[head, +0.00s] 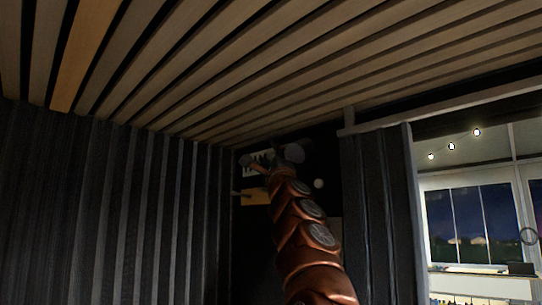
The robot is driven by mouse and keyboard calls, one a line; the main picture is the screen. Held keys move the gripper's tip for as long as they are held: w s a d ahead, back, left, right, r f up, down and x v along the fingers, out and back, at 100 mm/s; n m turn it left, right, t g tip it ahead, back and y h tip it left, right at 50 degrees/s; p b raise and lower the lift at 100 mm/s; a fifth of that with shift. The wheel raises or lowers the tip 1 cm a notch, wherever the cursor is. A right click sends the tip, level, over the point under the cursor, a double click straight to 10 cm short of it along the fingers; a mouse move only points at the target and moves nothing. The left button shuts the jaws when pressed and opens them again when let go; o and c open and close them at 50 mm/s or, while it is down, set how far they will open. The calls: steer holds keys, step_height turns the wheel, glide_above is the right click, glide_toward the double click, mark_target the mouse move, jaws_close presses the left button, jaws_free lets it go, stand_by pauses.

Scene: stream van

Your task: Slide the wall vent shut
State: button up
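A small pale panel with dark slots, which looks like the wall vent (254,158), is on the dark wall in the far corner, just under the ceiling. My copper arm reaches up to it from below. My gripper (277,156) is at the vent's right side, small and dark in the picture. It overlaps the vent's right part and hides some of it. I cannot tell whether it touches the vent, nor how far the vent is open.
A small wooden ledge (256,197) juts out below the vent. A pale round knob (319,183) is on the wall right of my arm. The slatted ceiling (250,65) is close above. Dark ribbed walls (110,215) stand left, and a window (470,215) is at right.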

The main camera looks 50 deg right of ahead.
jaws_close()
